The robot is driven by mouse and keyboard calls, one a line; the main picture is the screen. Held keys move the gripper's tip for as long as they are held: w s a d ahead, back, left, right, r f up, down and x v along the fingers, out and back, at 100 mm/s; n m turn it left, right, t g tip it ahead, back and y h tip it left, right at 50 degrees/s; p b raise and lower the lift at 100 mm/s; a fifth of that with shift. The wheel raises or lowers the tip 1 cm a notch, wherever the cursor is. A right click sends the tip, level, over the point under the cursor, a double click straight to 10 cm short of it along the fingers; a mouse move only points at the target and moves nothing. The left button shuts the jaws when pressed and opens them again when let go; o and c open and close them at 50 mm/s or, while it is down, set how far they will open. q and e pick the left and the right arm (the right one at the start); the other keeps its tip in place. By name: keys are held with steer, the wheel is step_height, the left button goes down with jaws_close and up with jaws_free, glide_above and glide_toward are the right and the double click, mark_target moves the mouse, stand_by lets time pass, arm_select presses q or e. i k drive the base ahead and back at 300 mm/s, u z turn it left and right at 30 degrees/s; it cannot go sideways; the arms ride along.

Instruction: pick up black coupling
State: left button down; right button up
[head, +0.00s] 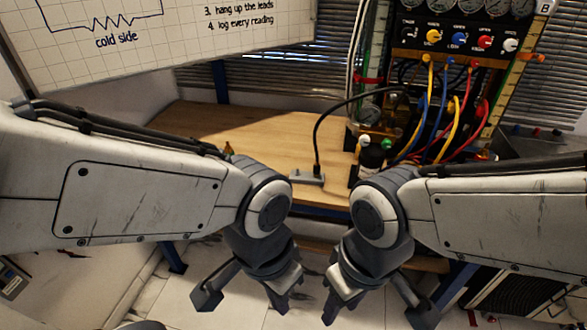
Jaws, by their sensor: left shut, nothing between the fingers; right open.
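A black coupling (317,170) stands upright at the end of a black hose (318,125). It sits in a small grey holder (302,178) on the wooden bench. My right gripper (378,308) hangs low in front of the bench, below and right of the coupling, open and empty. Neither gripper touches the coupling.
The wooden bench (200,122) is mostly clear at left. A gauge panel (450,42) with coloured knobs and blue, yellow and red hoses (478,125) stands at right. Small bottles (375,158) stand by its foot. A whiteboard (175,35) hangs behind.

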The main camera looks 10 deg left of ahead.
mark_target(317, 166)
steer(key=k, duration=0.6)
steer(key=z, duration=0.75)
steer(key=i, duration=1.2)
steer(key=u, duration=0.4)
